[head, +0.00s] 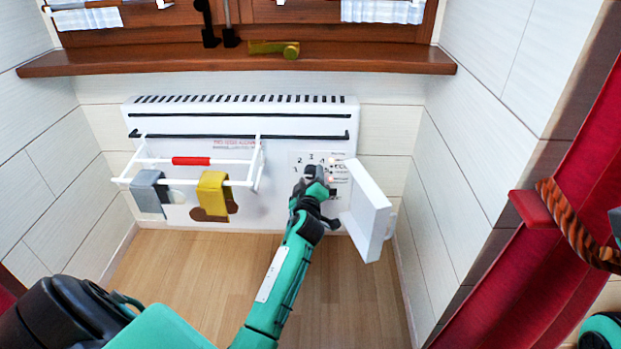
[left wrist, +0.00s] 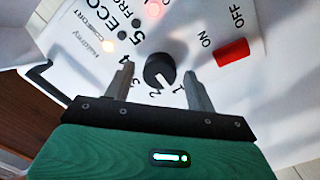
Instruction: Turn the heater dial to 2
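The white heater (head: 280,195) stands against the wall under the window sill, its control panel at its right end. The black round dial (left wrist: 157,70) shows in the left wrist view, with the numbers 1 to 5 printed around it. A pale mark lies on the dial's lower edge, towards 1 and 2; I cannot tell exactly which number it meets. My left gripper (head: 316,173) is at the panel and covers the dial in the head view. In the left wrist view its fingers (left wrist: 160,75) are open, one each side of the dial, with visible gaps.
A white cover flap (head: 367,212) stands open right of my left gripper. A red ON/OFF switch (left wrist: 232,53) sits beside the dial, and indicator lights glow. A drying rack (head: 190,161) with grey and yellow socks hangs left. A red curtain (head: 540,225) is at right.

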